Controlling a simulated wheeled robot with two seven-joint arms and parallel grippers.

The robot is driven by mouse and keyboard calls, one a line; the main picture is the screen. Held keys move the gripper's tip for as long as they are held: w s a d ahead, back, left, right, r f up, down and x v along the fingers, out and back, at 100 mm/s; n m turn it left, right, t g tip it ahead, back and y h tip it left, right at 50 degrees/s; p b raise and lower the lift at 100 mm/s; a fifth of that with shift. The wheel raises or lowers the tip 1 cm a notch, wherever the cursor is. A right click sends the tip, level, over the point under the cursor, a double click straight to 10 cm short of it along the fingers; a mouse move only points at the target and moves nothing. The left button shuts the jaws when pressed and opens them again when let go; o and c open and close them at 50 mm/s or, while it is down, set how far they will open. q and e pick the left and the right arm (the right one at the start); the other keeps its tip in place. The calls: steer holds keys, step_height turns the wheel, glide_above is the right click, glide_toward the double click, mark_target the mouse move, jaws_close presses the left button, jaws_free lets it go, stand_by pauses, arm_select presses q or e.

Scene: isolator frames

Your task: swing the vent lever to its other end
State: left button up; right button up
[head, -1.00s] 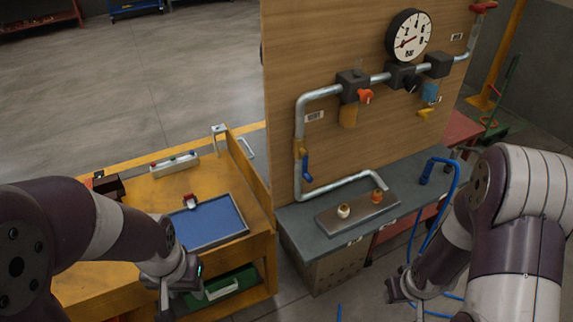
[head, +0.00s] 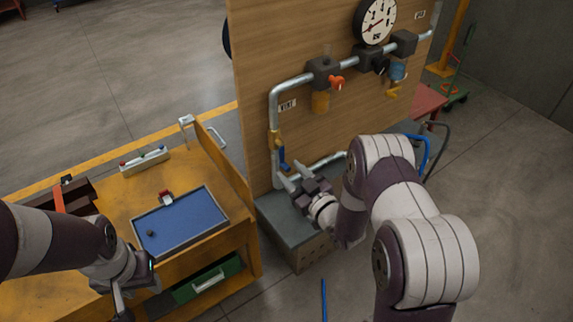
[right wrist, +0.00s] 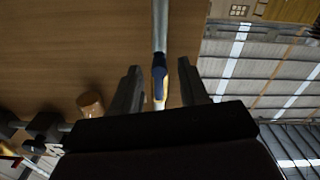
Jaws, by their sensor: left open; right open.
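The vent lever (head: 283,157) is a blue handle on a brass valve (head: 274,139) in the vertical pipe below the VENT label (head: 287,105). It hangs down, roughly along the pipe. My right gripper (head: 289,175) is open just in front of the board, close to the lever's lower end. In the right wrist view, the blue lever (right wrist: 158,72) shows between the two spread fingers (right wrist: 160,85), with no clear contact. My left gripper (head: 130,297) is open and empty at the lower left, in front of the yellow bench.
The yellow bench (head: 120,205) carries a blue-floored tray (head: 185,222). A grey shelf (head: 285,222) stands below the board, partly hidden by my right arm. An orange-red handle (head: 336,82) and a gauge (head: 375,19) sit higher on the piping.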

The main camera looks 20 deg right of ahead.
arm_select(q)
steer(key=shift+r, duration=0.25)
arm_select(e)
steer(key=shift+x, duration=1.2)
